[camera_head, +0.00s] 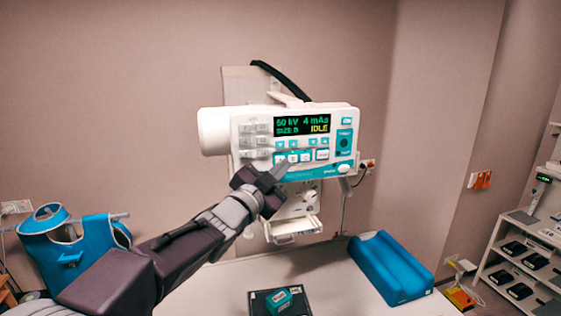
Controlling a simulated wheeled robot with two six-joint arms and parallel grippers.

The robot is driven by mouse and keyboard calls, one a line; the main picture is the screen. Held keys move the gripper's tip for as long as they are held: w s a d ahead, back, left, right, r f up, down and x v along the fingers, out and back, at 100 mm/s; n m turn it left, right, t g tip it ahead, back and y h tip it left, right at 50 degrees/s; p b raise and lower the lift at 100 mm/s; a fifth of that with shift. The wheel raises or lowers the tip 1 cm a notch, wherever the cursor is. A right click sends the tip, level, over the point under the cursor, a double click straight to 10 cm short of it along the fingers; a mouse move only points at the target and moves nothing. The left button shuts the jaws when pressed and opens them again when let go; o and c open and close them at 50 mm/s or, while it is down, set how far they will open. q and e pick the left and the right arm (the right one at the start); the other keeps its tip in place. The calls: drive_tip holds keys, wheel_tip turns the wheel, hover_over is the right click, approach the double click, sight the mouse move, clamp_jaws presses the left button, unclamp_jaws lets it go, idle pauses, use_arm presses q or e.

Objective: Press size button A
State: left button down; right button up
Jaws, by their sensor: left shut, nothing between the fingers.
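The white and teal scanner unit (215,132) is mounted on the wall, with its control panel facing me. Its display (301,124) reads 50 kV, 4 mAs, SIZE B and IDLE. My left gripper (279,169) is shut and empty, pointing up at the panel's lower edge. I cannot tell whether it touches the panel. My right gripper is out of view.
A white table (330,285) lies below, with a teal wedge cushion (390,268) at right and a small teal block (280,299) on a dark plate. A blue apron (72,250) hangs at left. A shelf rack (518,262) stands at right.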

use_arm(q)
drive_tip(key=shift+w, duration=0.1)
drive_tip(key=shift+w+a, duration=0.1)
drive_tip(key=shift+w, duration=0.25)
drive_tip(key=shift+w+a+p, duration=0.15)
drive_tip(key=shift+w+p, duration=0.2)
idle(0.9)
drive_tip(key=shift+s, duration=0.1)
drive_tip(key=shift+s+d+f+b, duration=0.1)
drive_tip(key=shift+s+d+b, duration=0.1)
drive_tip(key=shift+s+b, duration=0.3)
drive_tip(key=shift+s, duration=0.2)
